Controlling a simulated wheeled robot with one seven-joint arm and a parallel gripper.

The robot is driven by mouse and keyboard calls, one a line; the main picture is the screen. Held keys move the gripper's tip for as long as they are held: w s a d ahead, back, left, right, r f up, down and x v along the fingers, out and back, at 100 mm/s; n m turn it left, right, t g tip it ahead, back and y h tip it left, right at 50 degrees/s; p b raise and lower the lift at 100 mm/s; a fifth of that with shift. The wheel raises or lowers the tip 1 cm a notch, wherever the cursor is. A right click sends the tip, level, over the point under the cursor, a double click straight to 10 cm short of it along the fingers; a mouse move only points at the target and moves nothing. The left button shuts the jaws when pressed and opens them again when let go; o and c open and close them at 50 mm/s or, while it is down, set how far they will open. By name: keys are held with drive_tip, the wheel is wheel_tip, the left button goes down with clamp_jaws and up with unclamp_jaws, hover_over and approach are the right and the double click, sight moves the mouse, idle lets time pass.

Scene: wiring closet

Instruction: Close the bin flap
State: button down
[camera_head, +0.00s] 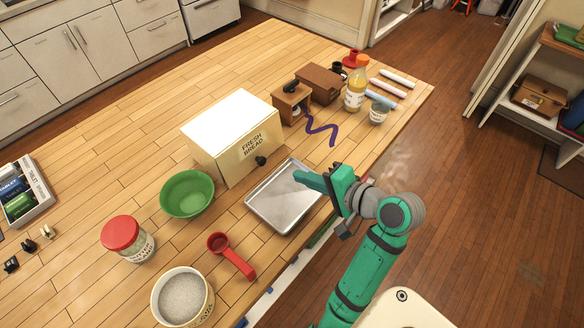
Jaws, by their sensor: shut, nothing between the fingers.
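A cream bread bin (216,151) with the words "FRESH BREAD" stands on the wooden worktop. Its front flap (243,165) bears a dark knob (261,161) low down. The flap looks upright against the front, but I cannot tell whether it is fully flush. My gripper (299,176) is shut and empty. It appears above the metal tray, to the right of the bin and apart from the knob. Part of the tray is hidden behind my gripper.
The metal tray (268,202) lies in front of the bin. A green bowl (188,194), red-lidded jar (122,234), red scoop (236,257) and white tub (181,297) stand to the left. Brown boxes (322,80) and a bottle (356,88) stand behind, right of the bin.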

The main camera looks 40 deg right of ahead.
approach(265, 164)
drive_tip(key=x, duration=0.4)
drive_tip(key=shift+w, duration=0.35)
drive_tip(key=shift+w+a+f, duration=0.1)
drive_tip(key=shift+w, duration=0.55)
drive_tip(key=shift+w+a+f, duration=0.2)
drive_tip(key=shift+w+f, duration=0.5)
drive_tip(key=shift+w, duration=0.15)
drive_tip(key=shift+s+d, duration=0.1)
drive_tip(key=shift+d, duration=0.15)
drive_tip(key=shift+v, duration=5.45)
drive_tip(key=shift+f, duration=0.1)
